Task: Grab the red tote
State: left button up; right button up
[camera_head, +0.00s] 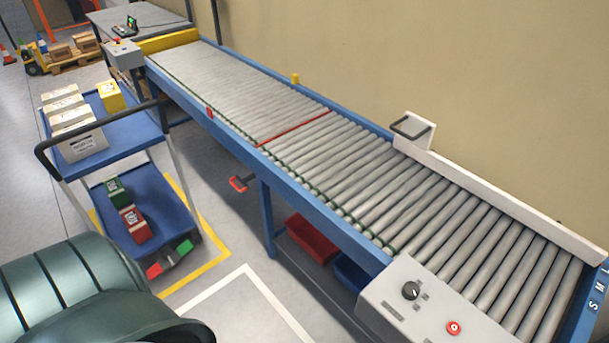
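A red tote (312,238) sits low under the conveyor, on or near the floor, to the right of a blue conveyor leg. The conveyor's side rail overhangs it and part of it is hidden. I cannot see clearly whether it holds anything. Neither of my grippers is in view, so I cannot see where they are relative to the tote.
The roller conveyor (352,160) runs above the tote. A blue bin (352,272) is close to its right. A grey control box (425,300) is at the near end. A blue cart (143,137) with boxes stands left. Floor between is clear. A dark green ribbed form (75,290) fills the lower left.

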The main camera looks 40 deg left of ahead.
aim_at(308, 237)
jog(key=u, duration=1.05)
